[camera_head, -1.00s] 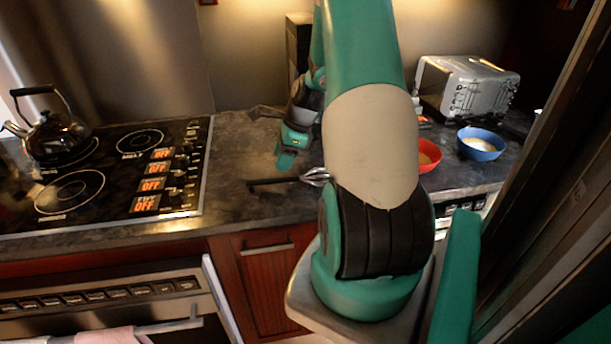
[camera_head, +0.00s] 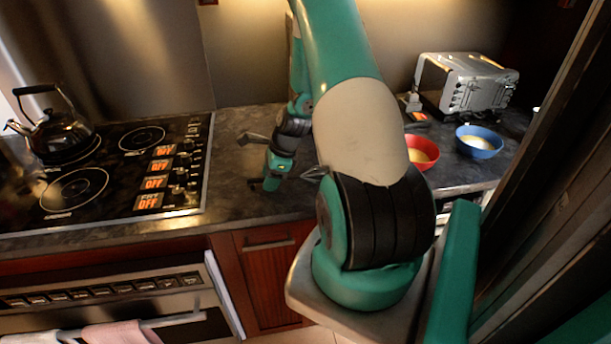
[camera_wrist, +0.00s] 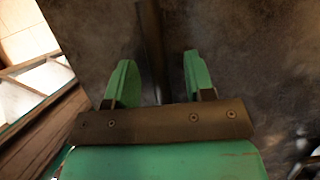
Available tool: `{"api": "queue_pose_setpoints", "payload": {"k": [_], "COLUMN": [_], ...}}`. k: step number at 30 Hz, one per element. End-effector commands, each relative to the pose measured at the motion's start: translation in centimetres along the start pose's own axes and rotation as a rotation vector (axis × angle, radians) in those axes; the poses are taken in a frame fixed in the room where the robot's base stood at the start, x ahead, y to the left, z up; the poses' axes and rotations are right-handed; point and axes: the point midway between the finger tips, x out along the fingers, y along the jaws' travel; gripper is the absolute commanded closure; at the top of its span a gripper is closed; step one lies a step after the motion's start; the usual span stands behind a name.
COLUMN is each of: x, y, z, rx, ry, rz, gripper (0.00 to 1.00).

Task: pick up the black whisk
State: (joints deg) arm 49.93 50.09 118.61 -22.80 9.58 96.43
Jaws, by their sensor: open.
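The black whisk lies on the dark countertop; its wire head (camera_head: 315,172) shows in the head view beside my arm, and most of its handle is hidden behind my gripper. In the wrist view the dark handle (camera_wrist: 152,50) runs between my two green fingers. My gripper (camera_wrist: 158,75) is open, with one finger on each side of the handle and a gap on both sides. In the head view my gripper (camera_head: 272,180) is low over the counter at the handle. I cannot tell how far the fingertips are above the counter.
The stove (camera_head: 110,170) with a kettle (camera_head: 55,130) is to the left. A red bowl (camera_head: 422,153), a blue bowl (camera_head: 479,142) and a toaster (camera_head: 466,84) stand to the right. The counter's front edge (camera_head: 260,222) is close to the whisk.

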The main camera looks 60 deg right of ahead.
Motion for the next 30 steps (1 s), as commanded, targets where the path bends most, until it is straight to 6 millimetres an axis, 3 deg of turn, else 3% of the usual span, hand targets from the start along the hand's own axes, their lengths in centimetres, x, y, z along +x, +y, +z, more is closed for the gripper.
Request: {"api": "queue_pose_setpoints", "payload": {"k": [11,18,30], "x": [0.36,0.33,-0.23], "y": [0.0,0.0,-0.05], "z": [-0.17,-0.16,0.08], "rx": [0.001,0.0,-0.001], "ry": [0.0,0.0,0.0], "rz": [0.0,0.0,-0.001], "gripper": [0.51,1.0,1.0]}}
